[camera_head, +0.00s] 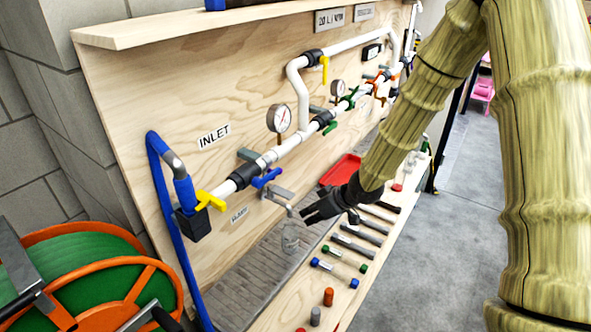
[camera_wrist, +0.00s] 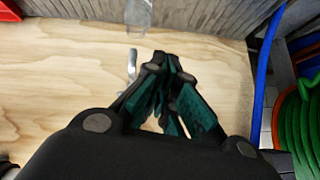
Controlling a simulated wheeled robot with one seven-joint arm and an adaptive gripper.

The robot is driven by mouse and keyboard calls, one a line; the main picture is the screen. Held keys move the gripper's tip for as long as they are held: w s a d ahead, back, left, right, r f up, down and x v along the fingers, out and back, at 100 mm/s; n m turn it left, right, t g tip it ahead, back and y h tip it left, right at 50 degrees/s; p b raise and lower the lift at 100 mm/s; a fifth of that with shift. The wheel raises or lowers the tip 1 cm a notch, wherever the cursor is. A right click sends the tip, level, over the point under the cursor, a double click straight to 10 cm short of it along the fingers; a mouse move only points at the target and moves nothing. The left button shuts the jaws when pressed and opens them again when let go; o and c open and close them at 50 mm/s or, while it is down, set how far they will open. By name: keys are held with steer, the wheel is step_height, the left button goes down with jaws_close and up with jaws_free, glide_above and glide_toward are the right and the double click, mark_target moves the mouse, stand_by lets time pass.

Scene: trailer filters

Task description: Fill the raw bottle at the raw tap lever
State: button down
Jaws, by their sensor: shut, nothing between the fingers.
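The clear raw bottle (camera_head: 290,238) stands under the grey raw tap (camera_head: 278,193) at the board, beside a small label (camera_head: 239,214). A blue lever (camera_head: 266,178) sits on the pipe just above the tap. My gripper (camera_head: 304,213) is shut and empty, close to the right of the tap outlet and above the bottle in the picture. In the wrist view the gripper (camera_wrist: 166,62) shows its fingertips together. A small grey metal piece (camera_wrist: 132,64), perhaps the tap's lever, is just left of them. The clear bottle (camera_wrist: 139,14) is at the top edge. Its fill level cannot be told.
White piping with gauges (camera_head: 279,118) and coloured valves runs along the board. A yellow valve (camera_head: 210,200) is by the inlet hose. A red tray (camera_head: 341,170) lies behind my gripper. Several filter parts (camera_head: 339,272) line the bench edge. A green hose reel (camera_head: 75,270) stands left.

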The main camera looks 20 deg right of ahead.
steer(key=w+d+r+n+p, duration=0.1)
steer(key=w+r+p, duration=0.1)
steer(key=r, duration=0.5)
steer(key=w+d+r+t+p, duration=0.1)
steer(key=w+d+r+p, duration=0.1)
steer(key=r, duration=0.5)
steer(key=shift+w+d+r+n, duration=0.15)
steer(key=shift+w+r+n, duration=0.15)
steer(key=shift+n, duration=0.1)
steer(key=p, duration=0.1)
glide_toward(286, 191)
steer(key=w+a+f, duration=0.1)
steer(key=w+a, duration=0.1)
steer(key=w, duration=0.1)
steer(key=shift+s+f+p, duration=0.2)
steer(key=shift+f+p, duration=0.25)
steer(key=shift+f, duration=0.7)
